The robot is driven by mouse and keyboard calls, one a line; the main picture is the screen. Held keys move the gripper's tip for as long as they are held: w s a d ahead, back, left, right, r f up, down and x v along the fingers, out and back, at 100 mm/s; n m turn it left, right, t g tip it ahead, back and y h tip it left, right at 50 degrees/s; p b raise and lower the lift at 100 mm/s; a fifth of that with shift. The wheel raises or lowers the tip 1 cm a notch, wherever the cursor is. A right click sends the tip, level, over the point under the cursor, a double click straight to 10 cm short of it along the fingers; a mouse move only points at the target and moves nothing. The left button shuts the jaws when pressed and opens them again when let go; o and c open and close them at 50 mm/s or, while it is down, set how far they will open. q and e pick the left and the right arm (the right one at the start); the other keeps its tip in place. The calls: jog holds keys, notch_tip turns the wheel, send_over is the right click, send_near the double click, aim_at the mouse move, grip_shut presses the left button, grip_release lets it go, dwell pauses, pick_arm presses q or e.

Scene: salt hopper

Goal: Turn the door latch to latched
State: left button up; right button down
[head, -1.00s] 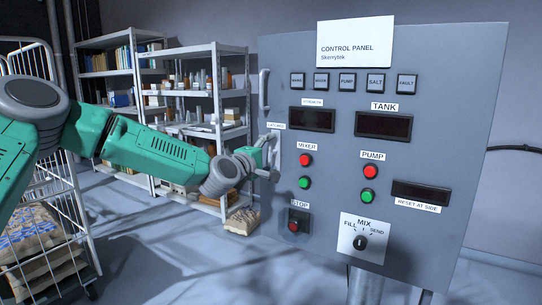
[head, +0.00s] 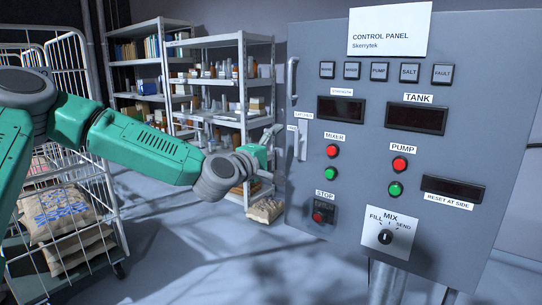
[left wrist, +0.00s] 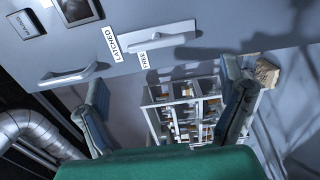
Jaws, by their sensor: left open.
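The door latch (head: 303,142) is a pale lever on a plate at the left side of the grey control panel. It stands upright, with the LATCHED label (head: 303,115) at its upper end and the FREE label (head: 291,128) to its left. In the left wrist view the latch (left wrist: 160,41) lies beyond the fingers, its left end beside the LATCHED label (left wrist: 110,45). My left gripper (head: 276,155) is left of the latch, apart from it. The left wrist view shows the gripper (left wrist: 165,78) open and empty. My right gripper is not seen.
A fixed grab handle (head: 292,82) is above the latch. The STOP switch (head: 323,211) and mixer buttons (head: 332,163) are below and to the right. Shelving (head: 205,41) and a wire cart with sacks (head: 62,215) stand behind my left arm.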

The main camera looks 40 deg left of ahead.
pick_arm(q)
jog(key=s, duration=0.3)
jog(key=shift+s+a+f, duration=0.1)
jog(key=shift+s+a, duration=0.1)
jog(key=shift+s, duration=0.05)
